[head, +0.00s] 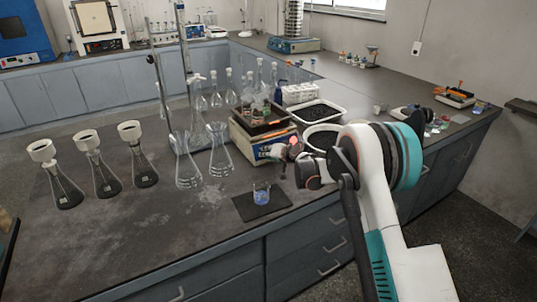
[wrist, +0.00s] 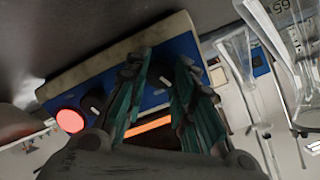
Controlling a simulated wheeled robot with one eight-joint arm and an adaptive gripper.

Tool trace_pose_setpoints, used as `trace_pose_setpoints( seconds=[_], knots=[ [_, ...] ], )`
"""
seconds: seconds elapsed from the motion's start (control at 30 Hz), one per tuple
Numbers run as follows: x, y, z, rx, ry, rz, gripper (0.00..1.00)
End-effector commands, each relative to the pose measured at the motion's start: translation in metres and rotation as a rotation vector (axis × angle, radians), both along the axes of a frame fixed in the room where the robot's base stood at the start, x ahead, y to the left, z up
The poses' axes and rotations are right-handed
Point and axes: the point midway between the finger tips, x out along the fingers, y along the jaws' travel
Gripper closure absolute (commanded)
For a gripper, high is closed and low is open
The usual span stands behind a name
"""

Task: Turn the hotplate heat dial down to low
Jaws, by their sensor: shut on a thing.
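The hotplate (head: 259,152) is a cream box with a blue front on the bench, left of my arm. My gripper (head: 284,151) is at the right end of its front. In the wrist view, the blue panel (wrist: 152,101) carries dark dials, one (wrist: 95,103) left of the fingers, and a glowing red round light (wrist: 70,121). My gripper (wrist: 162,70) has its teal-lined fingers on either side of a dark dial (wrist: 164,80) with a pale mark and is shut on it. I cannot read the labels or the dial setting.
Glass flasks (head: 219,160) stand close to the left of the hotplate. A beaker with blue contents (head: 261,193) stands on a dark mat (head: 243,208) in front. White trays of dark grains (head: 319,112) lie behind and to the right.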

Motion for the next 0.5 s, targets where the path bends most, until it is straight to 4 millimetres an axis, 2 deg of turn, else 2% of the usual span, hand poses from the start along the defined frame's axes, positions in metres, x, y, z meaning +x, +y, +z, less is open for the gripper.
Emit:
trace_pose_setpoints(
  seconds=[0.4,0.43,0.5],
  knots=[
    [-0.0010,-0.0001,-0.0015,-0.008,-0.001,0.004,1.00],
    [-0.0010,-0.0001,-0.0016,-0.008,-0.001,0.004,0.74],
    [-0.0009,-0.0001,-0.0015,-0.006,-0.001,0.004,0.58]
  ],
)
